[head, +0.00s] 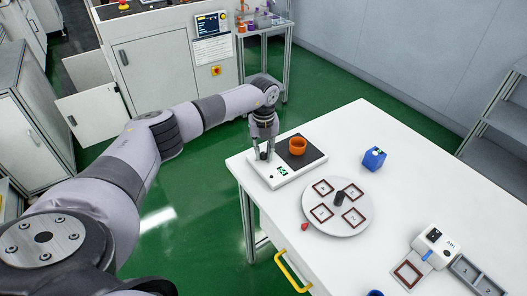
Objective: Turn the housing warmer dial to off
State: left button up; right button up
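The housing warmer (312,172) is a white-based unit with a dark top plate, at the left end of the white table. An orange ring-shaped cup (298,146) stands on its plate. A small green display (282,170) shows on its front. My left gripper (264,156) points down over the left front part of the warmer, beside the display. Its fingertips are at a small dark spot there. The dial is not clearly visible; the fingers seem to cover that place. Whether they grip it or are only around it is too small to tell. My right gripper is out of view.
On the table (400,185) are a round turntable (338,229) with several brown square frames, a blue cube (374,158), a small red piece (305,227) and a white device (437,245). A yellow handle (290,270) is on the table's front side.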

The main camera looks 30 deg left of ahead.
aim_at(264, 154)
pick_arm(q)
jog(key=o, duration=0.4)
jog(key=shift+r, duration=0.1)
notch_tip(264, 154, up, 12)
dwell(0.5)
dwell(0.4)
